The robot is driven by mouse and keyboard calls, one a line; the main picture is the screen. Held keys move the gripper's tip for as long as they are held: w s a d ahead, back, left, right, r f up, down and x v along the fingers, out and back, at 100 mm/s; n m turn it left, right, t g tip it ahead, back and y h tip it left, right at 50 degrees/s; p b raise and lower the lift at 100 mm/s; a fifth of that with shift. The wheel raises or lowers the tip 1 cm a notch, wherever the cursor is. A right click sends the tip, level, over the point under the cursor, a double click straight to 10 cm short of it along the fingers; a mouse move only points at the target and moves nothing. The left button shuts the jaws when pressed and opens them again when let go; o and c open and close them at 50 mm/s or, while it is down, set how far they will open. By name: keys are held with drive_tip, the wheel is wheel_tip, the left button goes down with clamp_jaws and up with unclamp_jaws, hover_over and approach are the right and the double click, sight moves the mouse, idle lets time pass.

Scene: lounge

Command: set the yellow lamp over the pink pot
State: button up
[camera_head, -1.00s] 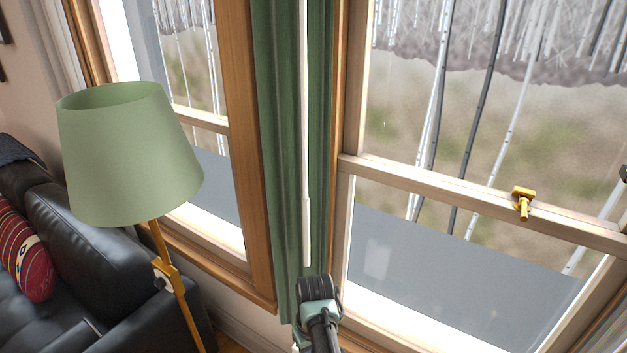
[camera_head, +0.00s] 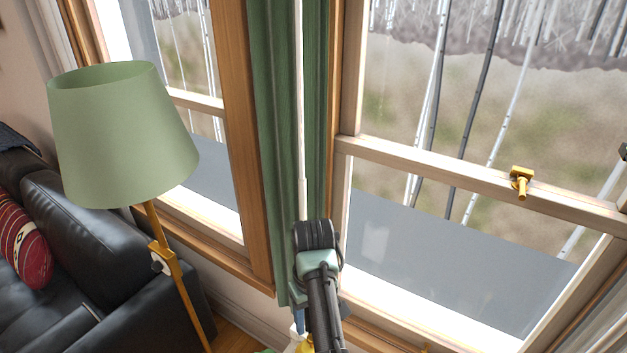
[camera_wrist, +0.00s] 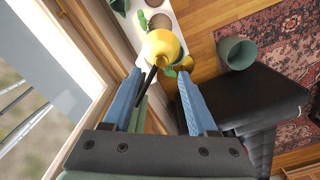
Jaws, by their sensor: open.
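The yellow lamp (camera_wrist: 161,45) shows in the wrist view as a rounded yellow shade with a dark thin part below it. It lies just beyond the tips of my gripper (camera_wrist: 160,75), whose two blue fingers are apart with nothing clearly held between them. In the head view only a bit of yellow (camera_head: 304,344) shows at the bottom edge below my arm; I cannot tell which thing it is. A pinkish-brown round patch (camera_wrist: 160,21) lies behind the lamp on a white surface. I cannot tell whether it is the pink pot.
A floor lamp with a green shade (camera_head: 122,135) stands at the left, beside a black leather sofa (camera_head: 95,235). A green curtain (camera_head: 285,130) and windows with wooden frames (camera_head: 255,150) are close behind my arm. A patterned rug (camera_wrist: 255,30) lies on the wooden floor.

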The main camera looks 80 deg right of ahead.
wheel_tip(320, 180, up, 5)
drive_tip(key=shift+r+p, duration=0.1)
drive_tip(key=shift+p, duration=0.3)
idle(0.4)
